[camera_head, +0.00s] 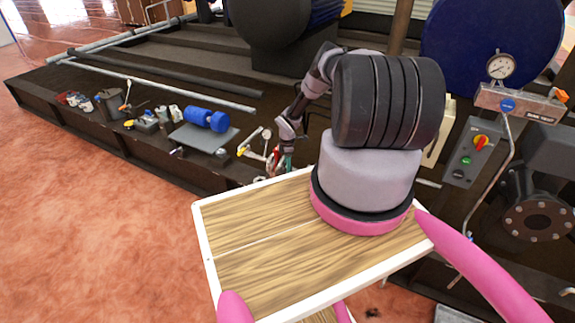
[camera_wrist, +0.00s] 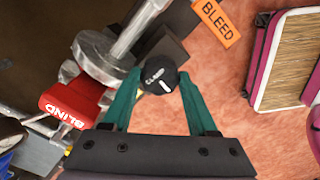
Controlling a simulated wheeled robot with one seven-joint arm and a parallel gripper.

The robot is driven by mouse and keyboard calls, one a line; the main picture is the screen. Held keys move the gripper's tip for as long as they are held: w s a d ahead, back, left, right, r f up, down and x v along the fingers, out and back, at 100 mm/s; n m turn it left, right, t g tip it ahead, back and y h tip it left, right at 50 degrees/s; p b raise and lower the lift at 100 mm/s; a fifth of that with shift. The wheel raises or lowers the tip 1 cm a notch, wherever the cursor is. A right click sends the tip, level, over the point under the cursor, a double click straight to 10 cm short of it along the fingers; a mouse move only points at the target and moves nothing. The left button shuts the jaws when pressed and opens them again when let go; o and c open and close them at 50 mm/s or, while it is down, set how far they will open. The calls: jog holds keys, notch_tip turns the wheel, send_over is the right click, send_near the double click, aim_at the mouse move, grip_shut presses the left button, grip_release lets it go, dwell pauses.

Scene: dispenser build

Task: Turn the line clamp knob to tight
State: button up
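The clamp knob (camera_wrist: 160,75) is round and black, lettered CLAMP, with a short white mark on its face towards the lower right. It shows in the wrist view beside a grey metal fitting. My gripper (camera_wrist: 159,80) has two teal fingers, one on each side of the knob. Their tips meet its sides with no clear gap, so it looks shut on the knob. In the head view my gripper (camera_head: 279,164) is small, at the platform's front edge; the knob cannot be made out there. No tight or loose lettering is readable.
A red BLIND tag (camera_wrist: 71,108) hangs left of the knob, and an orange BLEED tag (camera_wrist: 215,22) lies above right. A pressure gauge (camera_head: 501,66) and switch box (camera_head: 472,152) stand at the right. Tools and a blue roll (camera_head: 206,119) lie on the platform at the left.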

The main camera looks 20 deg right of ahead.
jog(key=shift+c, duration=0.8)
